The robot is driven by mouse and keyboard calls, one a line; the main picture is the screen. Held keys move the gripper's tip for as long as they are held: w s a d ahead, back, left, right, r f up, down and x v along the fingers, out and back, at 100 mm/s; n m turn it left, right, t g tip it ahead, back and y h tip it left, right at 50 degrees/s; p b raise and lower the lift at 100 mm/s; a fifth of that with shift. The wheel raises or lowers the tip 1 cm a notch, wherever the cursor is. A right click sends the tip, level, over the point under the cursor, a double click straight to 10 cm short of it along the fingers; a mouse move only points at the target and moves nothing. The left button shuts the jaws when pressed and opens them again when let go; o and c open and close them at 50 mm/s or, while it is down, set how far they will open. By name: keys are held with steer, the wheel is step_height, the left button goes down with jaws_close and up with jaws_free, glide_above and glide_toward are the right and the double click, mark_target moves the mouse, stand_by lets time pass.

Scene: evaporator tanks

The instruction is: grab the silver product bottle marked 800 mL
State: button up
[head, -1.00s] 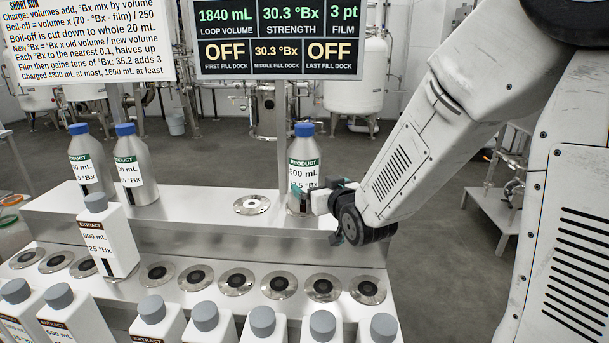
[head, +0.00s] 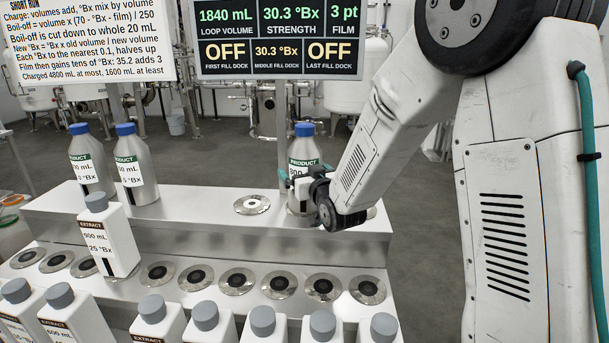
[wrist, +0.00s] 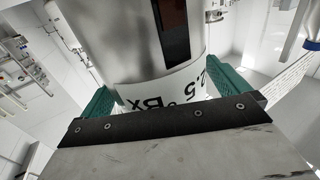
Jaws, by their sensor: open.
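The silver product bottle (head: 305,156) with a blue cap and green label band stands upright on the raised back shelf. Its volume label is partly hidden by my gripper now; the earlier head frame reads 800 mL. My gripper (head: 298,188) is at the bottle's lower body. In the wrist view, the bottle (wrist: 150,45) fills the middle, between the two green fingers of my gripper (wrist: 170,95). The fingers are open, one on each side of the bottle. Whether they touch it cannot be told.
Two more silver product bottles (head: 88,165) (head: 135,170) stand at the shelf's left. An empty round dock (head: 252,205) lies left of the target bottle. A white extract bottle (head: 110,240) stands on the lower step, with several more along the front.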

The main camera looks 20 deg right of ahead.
steer(key=c, duration=1.3)
steer(key=shift+r, duration=0.1)
steer(key=c, duration=0.6)
steer(key=shift+r, duration=0.15)
